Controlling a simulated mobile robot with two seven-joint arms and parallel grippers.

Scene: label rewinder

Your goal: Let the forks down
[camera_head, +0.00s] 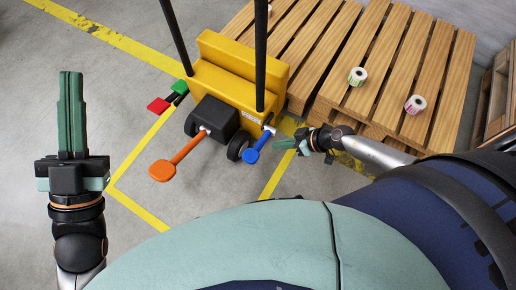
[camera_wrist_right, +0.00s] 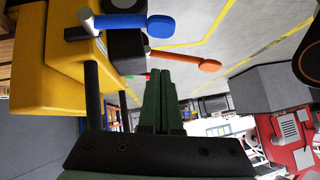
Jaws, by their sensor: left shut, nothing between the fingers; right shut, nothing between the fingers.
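A yellow lift truck (camera_head: 240,72) stands against the wooden pallet; its forks are not visible. A blue lever (camera_head: 256,149) and an orange lever (camera_head: 178,155) stick out from its near side. A red pedal (camera_head: 158,105) and a green pedal (camera_head: 180,87) are on its left. My right gripper (camera_head: 280,144) is shut and empty, just right of the blue lever, apparently apart from it. In the right wrist view the blue lever (camera_wrist_right: 146,24) and orange lever (camera_wrist_right: 190,64) lie beyond the shut fingers (camera_wrist_right: 165,78). My left gripper (camera_head: 70,78) is shut and empty, far left of the truck.
The wooden pallet (camera_head: 388,60) carries two label rolls, one with green (camera_head: 357,76) and one with pink (camera_head: 415,104). Two black posts rise from the truck. Yellow lines (camera_head: 135,205) mark the grey floor.

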